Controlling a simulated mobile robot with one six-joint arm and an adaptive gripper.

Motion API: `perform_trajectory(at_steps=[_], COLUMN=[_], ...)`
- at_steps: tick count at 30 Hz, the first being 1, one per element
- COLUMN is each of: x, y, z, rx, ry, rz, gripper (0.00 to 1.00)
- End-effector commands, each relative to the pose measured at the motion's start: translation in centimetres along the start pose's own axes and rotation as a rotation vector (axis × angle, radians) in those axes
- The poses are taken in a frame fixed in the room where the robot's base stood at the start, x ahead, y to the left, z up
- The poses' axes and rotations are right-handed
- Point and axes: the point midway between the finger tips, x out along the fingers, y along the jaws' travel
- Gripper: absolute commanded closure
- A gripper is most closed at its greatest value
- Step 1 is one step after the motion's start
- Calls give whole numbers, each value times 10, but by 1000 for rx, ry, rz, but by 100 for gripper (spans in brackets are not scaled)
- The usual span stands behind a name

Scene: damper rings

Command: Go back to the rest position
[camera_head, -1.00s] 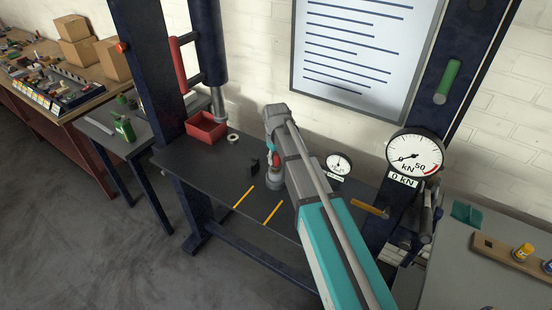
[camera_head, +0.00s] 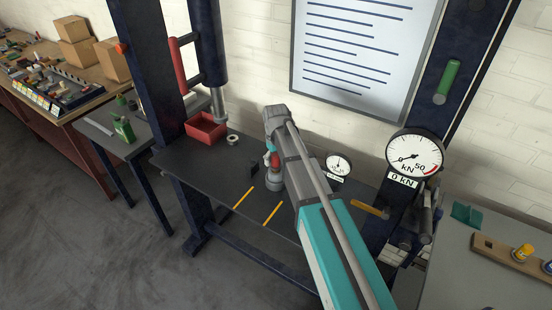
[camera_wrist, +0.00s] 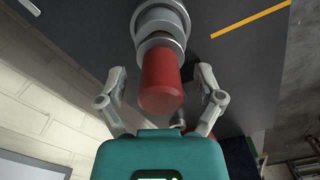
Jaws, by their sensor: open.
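My gripper (camera_wrist: 160,76) is open, with one grey finger on each side of a red cylindrical knob (camera_wrist: 160,82) in the wrist view. The knob tops a stepped grey metal piece (camera_wrist: 161,20). Gaps show between both fingers and the knob. In the head view my gripper (camera_head: 268,150) is mostly hidden behind my arm. The red knob (camera_head: 275,160) and grey base (camera_head: 275,184) show below it, standing on the dark press table (camera_head: 210,170).
A red bin (camera_head: 206,130), a pale ring (camera_head: 233,139) and a small black block (camera_head: 254,170) are on the table. Two yellow lines mark its front. A small dial gauge (camera_head: 338,165) stands right of my arm. Dark press columns rise on both sides.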

Motion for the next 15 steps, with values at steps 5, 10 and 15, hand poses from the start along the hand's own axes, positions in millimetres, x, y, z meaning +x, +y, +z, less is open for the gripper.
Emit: perform_trajectory(at_steps=[5, 10, 15], x=[0, 0, 0], y=[2, 12, 24], z=[10, 45, 108], rx=[15, 81, 204], ry=[0, 0, -1], rz=[0, 0, 0], gripper=[14, 14, 14])
